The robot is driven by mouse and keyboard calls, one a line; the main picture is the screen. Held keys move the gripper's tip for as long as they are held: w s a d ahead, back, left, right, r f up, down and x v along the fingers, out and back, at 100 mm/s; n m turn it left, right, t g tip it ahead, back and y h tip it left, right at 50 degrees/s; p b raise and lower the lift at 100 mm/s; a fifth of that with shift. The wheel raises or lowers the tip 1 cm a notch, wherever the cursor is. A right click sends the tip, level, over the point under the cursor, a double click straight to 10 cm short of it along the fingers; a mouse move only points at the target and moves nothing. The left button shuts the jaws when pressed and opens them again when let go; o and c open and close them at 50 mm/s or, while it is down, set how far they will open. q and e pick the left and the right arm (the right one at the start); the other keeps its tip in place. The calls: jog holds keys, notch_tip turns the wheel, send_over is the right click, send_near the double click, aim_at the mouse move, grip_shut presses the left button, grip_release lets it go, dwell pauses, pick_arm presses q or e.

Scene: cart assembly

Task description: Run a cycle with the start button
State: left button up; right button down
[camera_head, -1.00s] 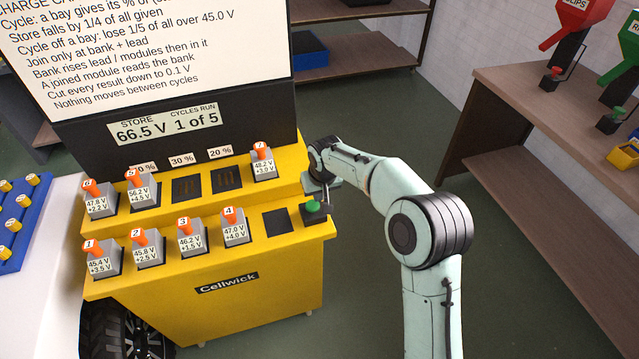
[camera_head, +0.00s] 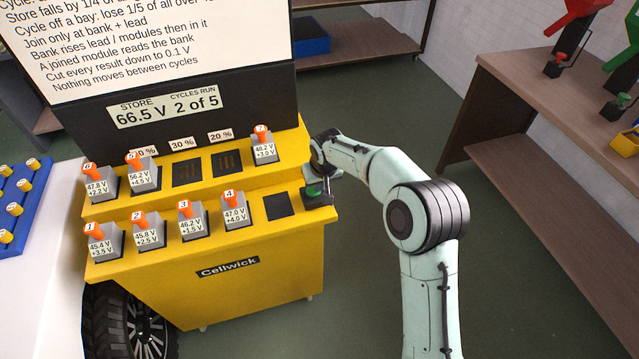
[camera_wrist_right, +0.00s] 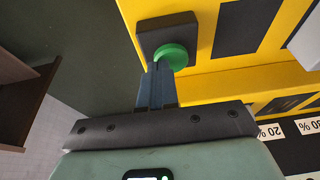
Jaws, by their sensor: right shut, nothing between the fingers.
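The green start button (camera_head: 314,191) sits on a dark square base at the right end of the yellow Cellwick cart (camera_head: 255,270). My right gripper (camera_head: 318,180) is shut and empty, with its fingertips at the button. In the right wrist view the shut fingers (camera_wrist_right: 160,72) overlap the near edge of the green button (camera_wrist_right: 174,56) and seem to touch it. How far the button is pressed I cannot tell. The display (camera_head: 166,107) reads store 66.5 V and cycles run 2 of 5. My left gripper is not in view.
Several grey modules with orange handles stand in the cart's bays, such as module 4 (camera_head: 235,212) and module 7 (camera_head: 264,148). Empty bays include the 30 % bay (camera_head: 187,172) and 20 % bay (camera_head: 227,162). A wooden bench (camera_head: 510,80) stands at the right.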

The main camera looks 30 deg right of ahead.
jog(key=shift+w+d+r+p, duration=0.1)
jog(key=shift+d+r+p, duration=0.05)
jog(key=shift+r+p, duration=1.4)
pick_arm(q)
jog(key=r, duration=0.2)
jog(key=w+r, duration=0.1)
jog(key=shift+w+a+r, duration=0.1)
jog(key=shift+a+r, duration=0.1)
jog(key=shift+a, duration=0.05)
pick_arm(e)
jog(key=v, duration=1.1)
jog(key=shift+w, duration=0.2)
